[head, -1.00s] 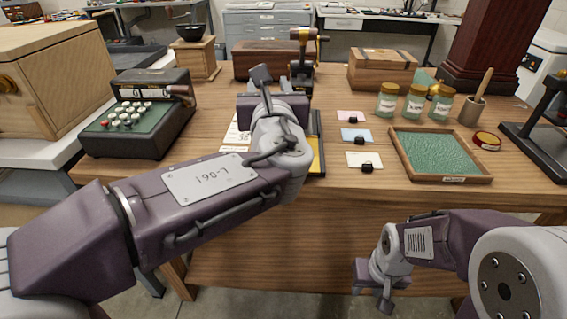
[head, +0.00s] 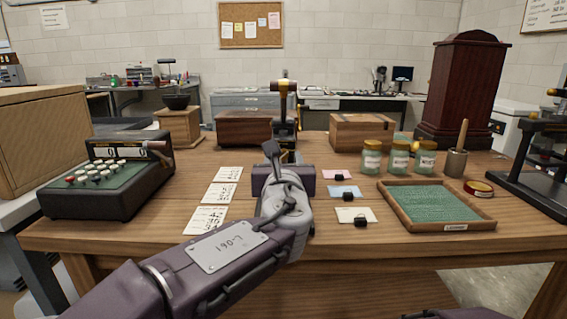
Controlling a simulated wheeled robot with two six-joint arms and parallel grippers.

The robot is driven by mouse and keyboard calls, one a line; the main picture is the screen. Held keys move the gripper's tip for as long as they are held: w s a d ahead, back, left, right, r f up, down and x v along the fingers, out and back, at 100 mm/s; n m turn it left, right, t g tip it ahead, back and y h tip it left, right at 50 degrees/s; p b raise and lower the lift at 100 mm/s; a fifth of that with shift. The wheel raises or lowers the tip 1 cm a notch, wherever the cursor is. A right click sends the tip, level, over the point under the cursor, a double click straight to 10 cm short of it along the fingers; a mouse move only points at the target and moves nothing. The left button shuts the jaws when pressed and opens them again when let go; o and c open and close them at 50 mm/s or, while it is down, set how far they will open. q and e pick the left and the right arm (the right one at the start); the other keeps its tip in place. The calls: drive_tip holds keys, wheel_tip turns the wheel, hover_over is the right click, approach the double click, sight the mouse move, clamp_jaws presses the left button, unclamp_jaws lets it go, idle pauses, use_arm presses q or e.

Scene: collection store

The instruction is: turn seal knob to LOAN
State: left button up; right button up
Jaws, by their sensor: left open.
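A dark press with a brass band near its top (head: 284,88) stands toward the back middle of the table. It looks like the seal device; its knob and any LOAN marking cannot be made out. My left gripper (head: 276,152) reaches up the middle of the table in front of the press and is open, with nothing seen in it. It hides the lower part of the press, and I cannot tell whether it touches it. My right gripper is out of view.
Printed cards (head: 213,195) lie left of my left arm. Small coloured cards with black clips (head: 343,192) and a green-lined tray (head: 440,226) lie to the right. A keyed machine (head: 110,180) stands left; wooden boxes (head: 243,128) and jars (head: 398,160) stand behind.

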use_arm(q)
drive_tip(key=shift+w, duration=0.2)
clamp_jaws()
